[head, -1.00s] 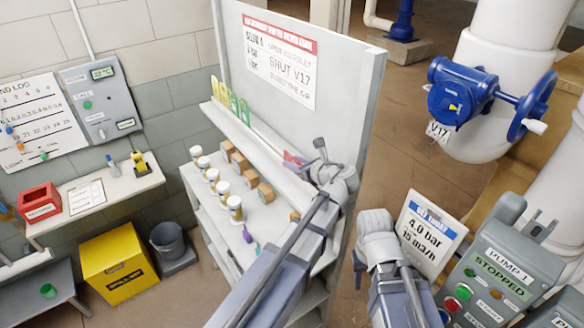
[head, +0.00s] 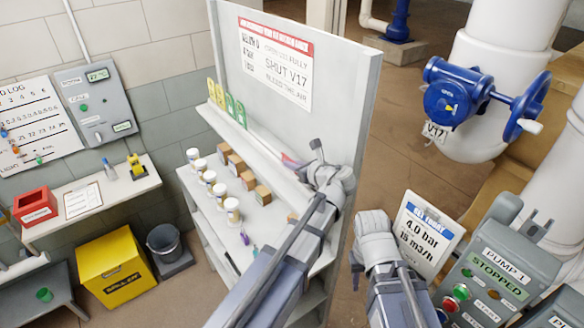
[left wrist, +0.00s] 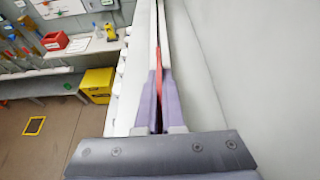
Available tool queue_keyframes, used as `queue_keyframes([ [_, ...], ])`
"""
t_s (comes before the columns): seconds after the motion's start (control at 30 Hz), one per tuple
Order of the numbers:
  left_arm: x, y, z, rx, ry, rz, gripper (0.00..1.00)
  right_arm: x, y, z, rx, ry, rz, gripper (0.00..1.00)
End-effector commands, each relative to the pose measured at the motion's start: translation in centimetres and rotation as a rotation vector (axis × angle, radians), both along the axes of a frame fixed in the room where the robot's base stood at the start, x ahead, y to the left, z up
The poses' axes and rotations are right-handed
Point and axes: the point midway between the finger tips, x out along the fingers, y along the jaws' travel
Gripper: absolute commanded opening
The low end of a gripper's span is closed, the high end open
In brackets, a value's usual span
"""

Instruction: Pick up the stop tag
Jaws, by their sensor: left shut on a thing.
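The stop tag shows as a thin red strip (left wrist: 158,82) between the two purple fingers in the left wrist view, seen edge-on. In the head view a small red piece (head: 288,158) shows at the tips of my left gripper (head: 297,163), by the ledge of the shelf unit. My left gripper is shut on it. The fingers hide much of the tag, and its face cannot be read. My right gripper (head: 358,268) is low in the middle of the head view, near the pump sign; its fingers are too hidden to judge.
The tall white back panel (head: 340,100) stands close beside my left gripper. Green and yellow tags (head: 226,103) stand on the ledge (head: 262,140). Jars (head: 210,178) and boxes (head: 238,165) sit on the shelf below. The pump box (head: 490,275) is at right.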

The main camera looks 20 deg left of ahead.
Motion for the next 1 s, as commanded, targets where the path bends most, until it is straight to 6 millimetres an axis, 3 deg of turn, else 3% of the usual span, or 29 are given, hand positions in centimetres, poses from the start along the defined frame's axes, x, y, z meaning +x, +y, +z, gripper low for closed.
queue_keyframes([
  [0.37, 0.0, 0.0, 2.1, 0.000, 0.000, 0.000, 0.00, 0.0, 0.0, 2.1, 0.000, 0.001, 0.001, 0.40],
  [0.8, 0.0, 0.0, 8.6, 0.000, 0.000, 0.000, 0.00, -0.1, 0.0, 8.6, 0.000, 0.003, -0.001, 0.40],
  [1.0, 0.0, 0.0, 10.1, 0.000, 0.000, 0.000, 0.00, -0.1, 0.0, 10.1, 0.000, 0.003, -0.014, 0.40],
])
